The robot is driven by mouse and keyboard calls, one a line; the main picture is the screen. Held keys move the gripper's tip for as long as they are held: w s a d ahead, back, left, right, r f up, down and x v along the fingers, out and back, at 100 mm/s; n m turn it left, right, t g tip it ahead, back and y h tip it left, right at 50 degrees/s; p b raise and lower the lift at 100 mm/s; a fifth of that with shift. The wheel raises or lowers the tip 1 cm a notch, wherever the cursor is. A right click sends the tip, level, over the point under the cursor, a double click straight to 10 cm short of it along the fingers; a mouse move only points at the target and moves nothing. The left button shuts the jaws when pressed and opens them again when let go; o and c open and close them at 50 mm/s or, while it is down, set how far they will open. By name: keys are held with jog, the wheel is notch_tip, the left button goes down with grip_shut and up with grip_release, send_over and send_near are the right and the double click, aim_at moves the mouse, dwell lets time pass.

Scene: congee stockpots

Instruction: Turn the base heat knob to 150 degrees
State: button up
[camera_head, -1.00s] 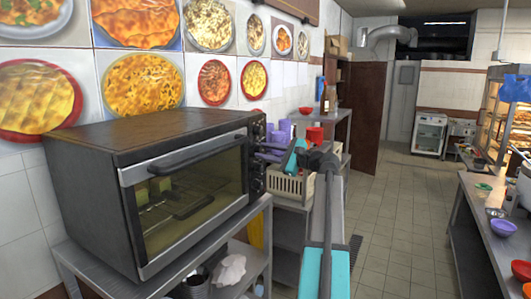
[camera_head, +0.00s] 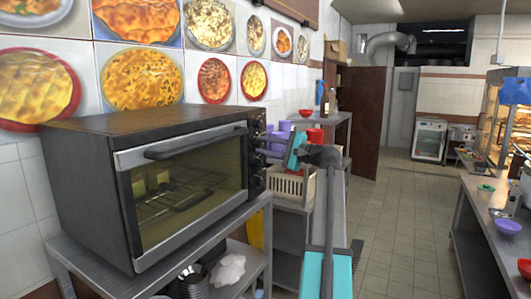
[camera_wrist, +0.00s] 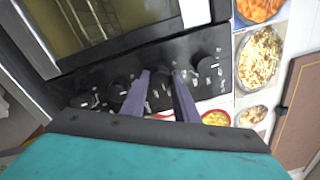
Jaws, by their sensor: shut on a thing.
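The black and steel oven (camera_head: 140,130) stands at the left, its door shut. Its dark knob panel (camera_head: 256,150) runs down the right edge of the front. In the wrist view the panel (camera_wrist: 66,86) crosses the picture with a row of dark knobs and small white marks. My gripper (camera_head: 271,146) reaches the panel from the right; its two purple-grey fingers (camera_wrist: 161,74) are shut on a dark knob (camera_wrist: 160,82) in the middle of the row. The fingers partly cover that knob, and its label and pointer are not readable.
The oven stands on a metal shelf unit (camera_head: 228,238). A cream basket (camera_head: 288,185) and purple cups (camera_head: 284,126) sit just behind my gripper. A counter (camera_head: 478,225) with bowls runs along the right. The tiled floor between is clear.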

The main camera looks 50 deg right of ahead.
dwell(0.4)
jog(key=o, duration=1.1)
jog(key=shift+c, duration=0.2)
jog(key=shift+s, duration=0.1)
jog(key=s+d+b, duration=0.2)
jog(key=s+b, duration=0.1)
jog(key=s, duration=1)
jog(key=shift+s+d+f+b, duration=0.15)
jog(key=shift+s+f+b, duration=0.05)
jog(key=shift+s+b, duration=0.1)
